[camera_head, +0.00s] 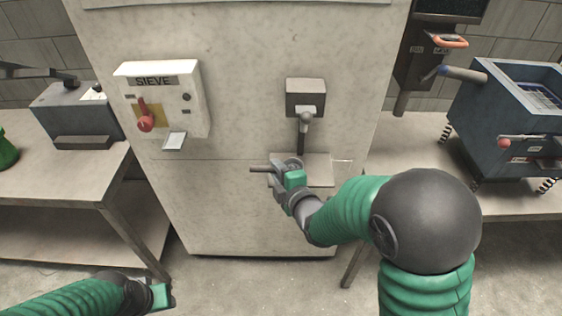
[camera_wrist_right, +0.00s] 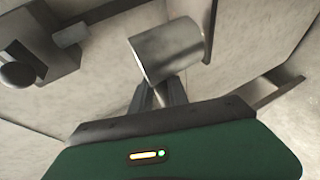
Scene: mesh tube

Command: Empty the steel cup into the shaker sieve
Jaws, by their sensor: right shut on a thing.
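My right gripper (camera_head: 280,174) is shut on the steel cup, in front of the tall grey cabinet. In the right wrist view the cup (camera_wrist_right: 168,50) is a plain metal cylinder just beyond the fingertips (camera_wrist_right: 160,92). Its inside is hidden, so I cannot tell what it holds. In the head view the cup is small and hard to separate from the gripper. The shaker sieve (camera_head: 505,120) is a blue-grey box machine at the right, with mesh showing in its open top (camera_head: 540,96). My left gripper (camera_head: 160,295) is low at the left, its fingers unclear.
A dark spout (camera_head: 304,125) hangs from a box on the cabinet, above a small pale ledge (camera_head: 318,168) beside my right gripper. A SIEVE switch panel (camera_head: 160,100) with a red lever is on the cabinet's left. Benches (camera_head: 420,155) stand on both sides.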

